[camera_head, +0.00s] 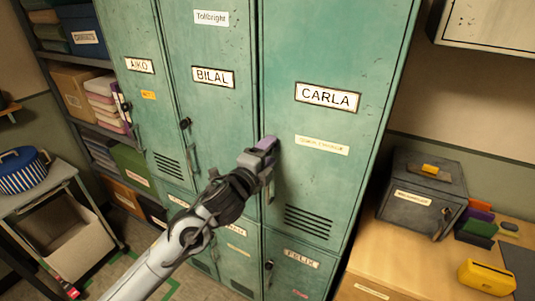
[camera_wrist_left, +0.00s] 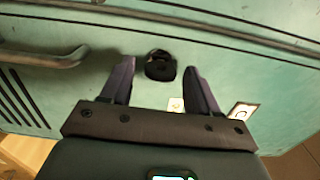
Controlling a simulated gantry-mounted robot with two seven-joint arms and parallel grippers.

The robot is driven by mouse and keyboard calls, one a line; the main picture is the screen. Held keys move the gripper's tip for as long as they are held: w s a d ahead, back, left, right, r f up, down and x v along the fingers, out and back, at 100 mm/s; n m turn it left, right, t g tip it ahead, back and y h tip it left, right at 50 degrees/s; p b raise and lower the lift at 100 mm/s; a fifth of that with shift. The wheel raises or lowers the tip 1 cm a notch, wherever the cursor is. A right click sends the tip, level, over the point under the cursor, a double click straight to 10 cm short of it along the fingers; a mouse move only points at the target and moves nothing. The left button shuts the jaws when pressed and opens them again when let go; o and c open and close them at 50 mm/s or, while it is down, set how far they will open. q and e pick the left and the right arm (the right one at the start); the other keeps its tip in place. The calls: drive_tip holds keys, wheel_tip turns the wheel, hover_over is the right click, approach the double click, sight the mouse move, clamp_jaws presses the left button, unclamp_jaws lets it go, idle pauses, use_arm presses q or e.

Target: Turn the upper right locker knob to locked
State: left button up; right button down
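The upper right locker door (camera_head: 345,65) is green, closed, and labelled CARLA. Its dark round knob (camera_wrist_left: 160,66) shows in the left wrist view; my gripper hides it in the head view. My left gripper (camera_head: 265,148) is at the left edge of this door. In the left wrist view its two fingers (camera_wrist_left: 160,78) are apart, one on each side of the knob, with visible gaps, so it is open. A small pale sticker (camera_wrist_left: 176,104) and a framed marking (camera_wrist_left: 242,110) are near the knob. I cannot read the knob's setting. My right gripper is not in view.
A bar handle (camera_wrist_left: 45,58) is beside the knob in the left wrist view. Lockers labelled BILAL (camera_head: 213,77) and FELIX (camera_head: 301,258) adjoin. A wooden desk (camera_head: 400,255) with a grey box (camera_head: 422,195) stands at right. Shelves and a cart (camera_head: 55,195) are at left.

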use_arm(q)
drive_tip(key=b+v, duration=0.2)
drive_tip(key=v, duration=0.9)
idle(0.5)
